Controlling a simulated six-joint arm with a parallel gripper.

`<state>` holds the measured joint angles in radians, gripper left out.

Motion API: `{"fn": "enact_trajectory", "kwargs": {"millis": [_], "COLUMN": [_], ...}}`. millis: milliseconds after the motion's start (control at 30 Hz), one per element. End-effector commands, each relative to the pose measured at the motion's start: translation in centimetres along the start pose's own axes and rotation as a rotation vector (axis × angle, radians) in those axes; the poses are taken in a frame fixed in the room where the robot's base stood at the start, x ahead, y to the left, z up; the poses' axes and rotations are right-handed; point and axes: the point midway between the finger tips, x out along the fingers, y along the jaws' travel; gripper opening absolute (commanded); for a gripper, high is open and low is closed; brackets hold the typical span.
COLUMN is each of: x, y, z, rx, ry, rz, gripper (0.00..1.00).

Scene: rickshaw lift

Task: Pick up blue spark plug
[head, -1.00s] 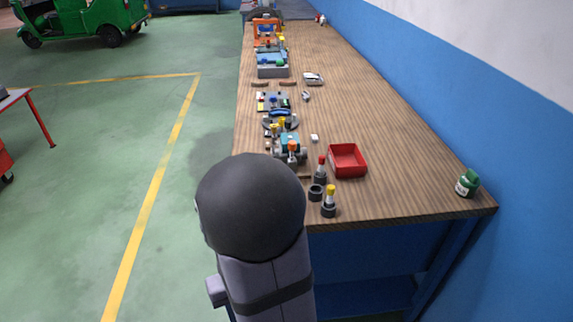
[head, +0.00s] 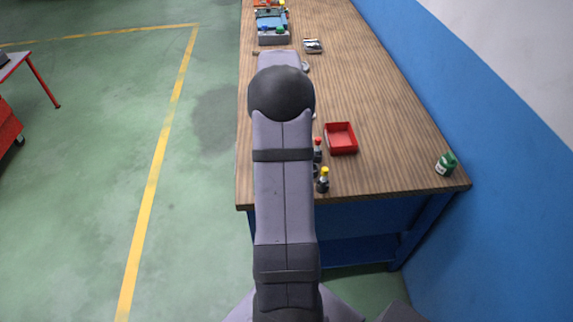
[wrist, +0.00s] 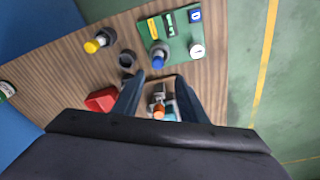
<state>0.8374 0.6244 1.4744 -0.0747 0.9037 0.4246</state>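The blue spark plug (wrist: 158,59) has a blue tip and stands on a green board (wrist: 176,36) in the wrist view. My gripper (wrist: 158,77) is open, with its two dark fingers spread apart and nothing seen held between them. The blue plug appears just past the fingertips in the picture; I cannot tell the height gap. In the head view my arm hides the gripper and the blue plug.
A yellow-topped plug (wrist: 97,44) and an empty dark holder (wrist: 126,58) stand left of the board. A red tray (head: 341,139), a red-topped plug (head: 317,146) and a green jar (head: 446,164) are on the wooden bench. The bench's right side is mostly clear.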

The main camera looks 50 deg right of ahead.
Motion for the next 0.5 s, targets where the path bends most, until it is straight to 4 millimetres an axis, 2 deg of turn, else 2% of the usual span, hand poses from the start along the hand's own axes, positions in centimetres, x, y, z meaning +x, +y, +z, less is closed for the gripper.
{"fn": "enact_trajectory", "kwargs": {"millis": [33,200,500], "x": [0.27,0.22,1.05], "y": [0.27,0.44,0.47], "z": [0.58,0.97,1.03], "rx": [0.041,0.137,0.155], "ry": [-0.019,-0.032,-0.034], "rz": [0.010,0.019,0.020], "gripper": [0.39,0.39,0.39]}}
